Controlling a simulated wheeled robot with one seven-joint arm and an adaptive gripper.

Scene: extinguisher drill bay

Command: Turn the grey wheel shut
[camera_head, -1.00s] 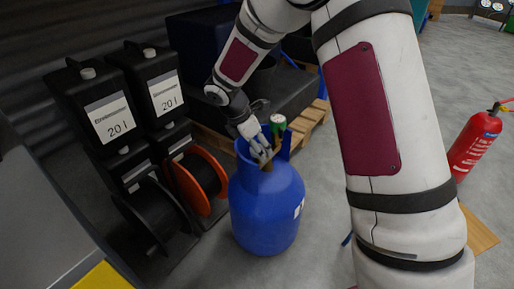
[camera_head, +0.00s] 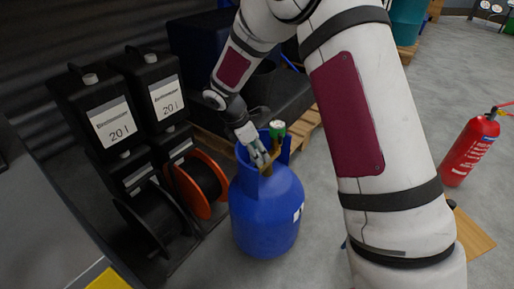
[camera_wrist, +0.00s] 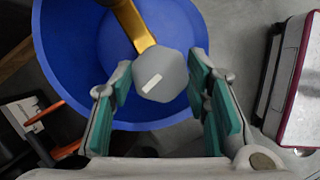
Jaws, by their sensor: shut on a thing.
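The grey wheel (camera_wrist: 160,76) is a six-sided knob with a white mark on its face, on a brass valve stem (camera_wrist: 130,22). It sits inside the collar of the blue gas cylinder (camera_head: 266,215), which stands upright on the floor. My gripper (camera_wrist: 160,71) reaches down into the collar with its teal pads on both sides of the wheel, shut on it. In the head view my gripper (camera_head: 260,158) covers the wheel. The white mark slants up to the right in the wrist view.
A green-capped part (camera_head: 277,129) rises at the collar's back. Black 20 l canisters (camera_head: 113,118) and an orange-rimmed reel (camera_head: 197,182) stand close on the left. A red extinguisher (camera_head: 470,150) stands at the right. Grey floor is clear in front of the cylinder.

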